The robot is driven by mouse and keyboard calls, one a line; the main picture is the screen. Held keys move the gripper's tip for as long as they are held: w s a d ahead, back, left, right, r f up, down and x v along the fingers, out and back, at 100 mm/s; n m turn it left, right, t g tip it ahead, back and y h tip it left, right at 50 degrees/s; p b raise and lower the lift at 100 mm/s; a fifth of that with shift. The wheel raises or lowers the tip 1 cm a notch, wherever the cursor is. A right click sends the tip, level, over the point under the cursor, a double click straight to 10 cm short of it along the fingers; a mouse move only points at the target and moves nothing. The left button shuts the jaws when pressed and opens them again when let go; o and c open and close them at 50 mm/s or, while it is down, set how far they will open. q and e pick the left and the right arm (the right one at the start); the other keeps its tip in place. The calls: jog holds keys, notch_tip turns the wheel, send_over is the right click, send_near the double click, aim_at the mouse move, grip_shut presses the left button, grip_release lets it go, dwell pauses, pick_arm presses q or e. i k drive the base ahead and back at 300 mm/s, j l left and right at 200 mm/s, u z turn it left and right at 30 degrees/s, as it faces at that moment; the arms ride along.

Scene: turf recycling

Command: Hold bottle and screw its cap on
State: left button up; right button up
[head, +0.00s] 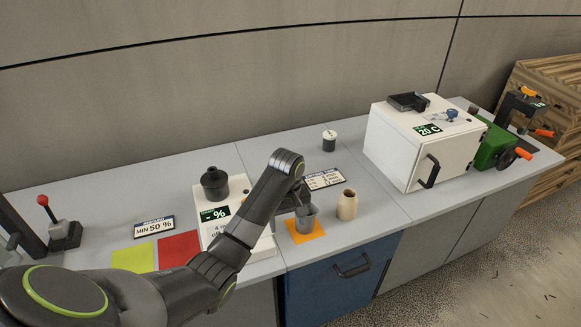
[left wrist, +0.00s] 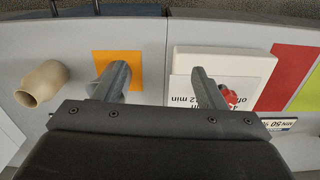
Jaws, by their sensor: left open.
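The beige bottle (head: 347,205) stands upright on the grey bench, right of the orange square. In the left wrist view the bottle (left wrist: 42,83) is at the far left, its round mouth open with no cap on it. I cannot make out its cap for certain. My left gripper (left wrist: 160,85) is open, with nothing between its fingers. It is over the bench between the orange square and the white device, apart from the bottle. In the head view my arm hides part of that area. My right gripper is not in view.
A grey metal cup (head: 306,218) stands on the orange square (head: 318,234). A white device (head: 211,243) with a black lidded vessel (head: 214,183) is left of it. A small black-and-white jar (head: 329,142) stands behind. A white oven (head: 405,150) is at right.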

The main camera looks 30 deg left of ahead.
aim_at(347, 202)
jog(key=i+j, duration=0.4)
jog(key=i, duration=0.15)
jog(key=i+j, duration=0.35)
jog(key=i, duration=0.15)
